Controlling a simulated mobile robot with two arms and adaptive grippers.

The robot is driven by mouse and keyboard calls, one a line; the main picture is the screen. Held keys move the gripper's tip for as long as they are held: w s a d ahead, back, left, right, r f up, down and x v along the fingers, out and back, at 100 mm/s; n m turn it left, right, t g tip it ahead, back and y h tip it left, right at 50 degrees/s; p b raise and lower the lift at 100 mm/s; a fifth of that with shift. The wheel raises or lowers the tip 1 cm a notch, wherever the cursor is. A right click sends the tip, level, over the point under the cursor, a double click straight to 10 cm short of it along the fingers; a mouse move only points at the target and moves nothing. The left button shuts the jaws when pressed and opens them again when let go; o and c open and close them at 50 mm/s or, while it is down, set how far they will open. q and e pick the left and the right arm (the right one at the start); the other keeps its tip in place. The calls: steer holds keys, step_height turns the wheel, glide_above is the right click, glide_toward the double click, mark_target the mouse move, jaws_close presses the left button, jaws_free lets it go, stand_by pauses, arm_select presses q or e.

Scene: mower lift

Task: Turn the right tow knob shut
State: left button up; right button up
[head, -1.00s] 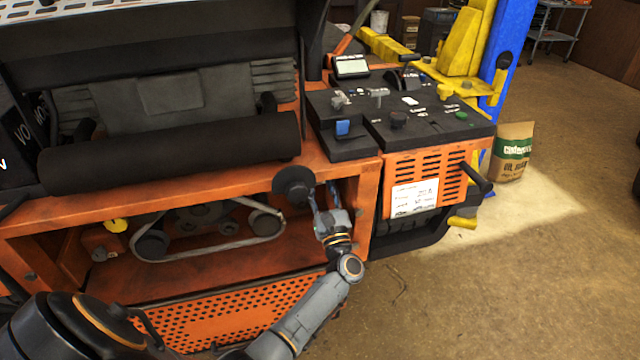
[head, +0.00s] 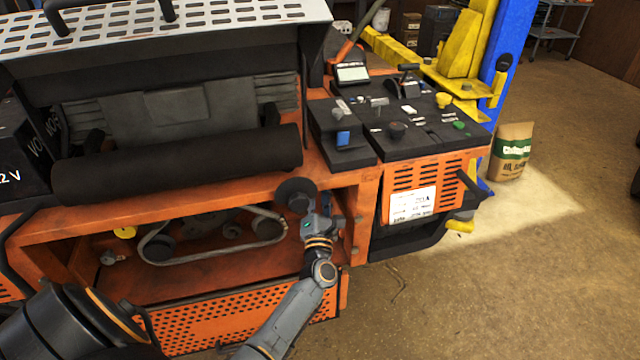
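A black round disc (head: 295,193) sits at the front orange beam of the mower, above the open bay. It may be a knob or a roller; I cannot tell, and I cannot surely pick out the right tow knob. My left gripper (head: 311,214) is just below and right of this disc, at the right end of the bay. Its fingers are mostly hidden, so its opening and any contact are unclear. A small yellow round part (head: 125,232) shows at the left of the bay. My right gripper is not in view.
A belt (head: 215,256) runs round pulleys inside the bay. The orange post (head: 364,220) stands close right of my gripper. A black control console (head: 400,125) lies above right, a battery (head: 20,160) at the left. Open floor (head: 540,280) lies to the right.

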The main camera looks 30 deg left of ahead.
arm_select(q)
steer(key=m+g+h+p, duration=0.1)
steer(key=m+p, duration=0.4)
steer(key=m+h+p, duration=0.2)
steer(key=m+p, duration=0.2)
steer(key=p, duration=0.1)
steer(key=shift+s+r+m+g, duration=0.1)
steer(key=shift+r+m+g, duration=0.1)
steer(key=shift+m+g, duration=0.2)
steer(key=o, duration=1.1)
steer(key=v, duration=1.2)
steer(key=shift+a+r, duration=0.1)
steer(key=shift+a, duration=0.05)
